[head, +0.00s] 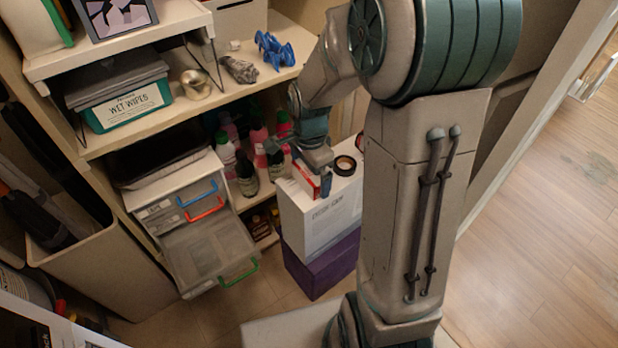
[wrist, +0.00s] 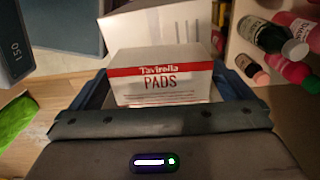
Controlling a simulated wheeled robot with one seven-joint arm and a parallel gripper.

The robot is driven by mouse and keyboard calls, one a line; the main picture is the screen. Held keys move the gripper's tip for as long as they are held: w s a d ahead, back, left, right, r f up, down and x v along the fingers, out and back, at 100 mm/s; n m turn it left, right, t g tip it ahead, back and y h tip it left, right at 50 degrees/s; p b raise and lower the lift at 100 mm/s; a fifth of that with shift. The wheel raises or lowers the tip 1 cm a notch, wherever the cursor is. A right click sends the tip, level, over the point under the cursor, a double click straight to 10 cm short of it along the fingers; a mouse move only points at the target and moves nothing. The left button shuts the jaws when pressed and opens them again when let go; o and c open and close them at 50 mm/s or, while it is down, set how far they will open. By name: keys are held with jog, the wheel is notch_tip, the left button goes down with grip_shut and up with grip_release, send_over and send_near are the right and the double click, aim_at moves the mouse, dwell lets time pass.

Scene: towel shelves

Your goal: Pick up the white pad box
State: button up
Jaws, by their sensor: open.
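The white pad box with a red band and the words "Tavirolla PADS" is in the middle of the wrist view (wrist: 160,88). In the head view its red and white edge (head: 303,180) shows on top of a tall white box (head: 318,222), partly hidden by my gripper (head: 308,164). My gripper is open, with a dark finger on the left and right of the pad box in the wrist view. I cannot tell whether either finger touches it.
A black tape roll (head: 344,165) lies on the tall white box, which stands on a purple box (head: 322,268). Bottles (head: 246,176) crowd the shelf to the left. An open clear drawer (head: 208,250) juts out at lower left. Open floor (head: 540,190) lies to the right.

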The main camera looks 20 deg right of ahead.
jog(key=c, duration=0.8)
jog(key=shift+r, duration=0.15)
